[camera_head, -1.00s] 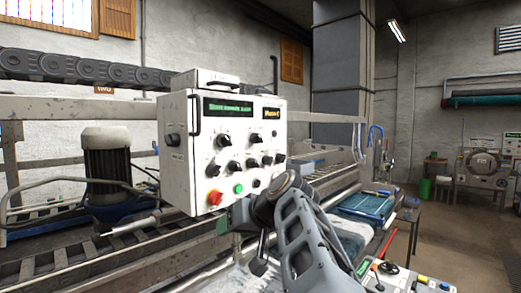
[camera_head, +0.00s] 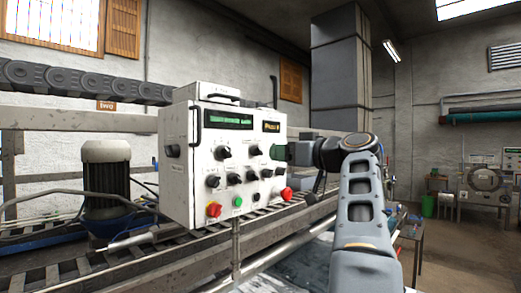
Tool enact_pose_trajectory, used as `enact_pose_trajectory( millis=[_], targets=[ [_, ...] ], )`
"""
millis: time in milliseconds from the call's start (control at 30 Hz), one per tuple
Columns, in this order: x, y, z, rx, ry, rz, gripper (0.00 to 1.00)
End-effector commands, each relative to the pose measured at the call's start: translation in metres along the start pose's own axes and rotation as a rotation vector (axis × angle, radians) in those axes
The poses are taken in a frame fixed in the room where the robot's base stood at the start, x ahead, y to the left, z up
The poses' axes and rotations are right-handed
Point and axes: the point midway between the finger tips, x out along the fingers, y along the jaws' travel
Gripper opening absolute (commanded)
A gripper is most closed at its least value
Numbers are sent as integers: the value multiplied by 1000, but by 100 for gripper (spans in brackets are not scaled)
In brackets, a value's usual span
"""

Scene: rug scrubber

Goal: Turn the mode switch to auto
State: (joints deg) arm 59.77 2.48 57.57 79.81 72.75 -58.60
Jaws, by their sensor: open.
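The white control box (camera_head: 203,125) stands left of centre with a green-lit display and several black rotary knobs on its front. Two larger knobs, a left one (camera_head: 222,153) and a right one (camera_head: 256,151), sit in the upper row. I cannot read the labels, so I cannot tell which knob is the mode switch. My gripper (camera_head: 284,153) is open at the box's right edge, level with the upper knobs, and seems to hold nothing. Its fingertips are small and dark, and I cannot tell whether they touch the box.
A red knob (camera_head: 214,209) and a green button (camera_head: 238,201) sit low on the box; another red knob (camera_head: 287,193) is at its lower right. A grey motor (camera_head: 106,180) and conveyor rails lie left and below. Open floor shows at far right.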

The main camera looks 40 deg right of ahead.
Motion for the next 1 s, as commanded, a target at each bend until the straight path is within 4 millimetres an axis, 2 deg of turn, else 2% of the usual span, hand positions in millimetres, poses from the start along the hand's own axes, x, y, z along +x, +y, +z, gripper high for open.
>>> enact_pose_trajectory(
  millis=[33, 200, 400, 633, 967, 1000],
  targets=[
    [11, -1, -3, 2, -1, -5, 57],
    [42, 0, -2, 3, -3, -4, 57],
    [69, 0, -1, 3, -3, -2, 57],
    [83, 0, 0, 2, -1, 1, 57],
    [85, 0, 1, 1, -2, 2, 57],
    [85, 0, 1, 2, -2, 2, 54]
  ],
)
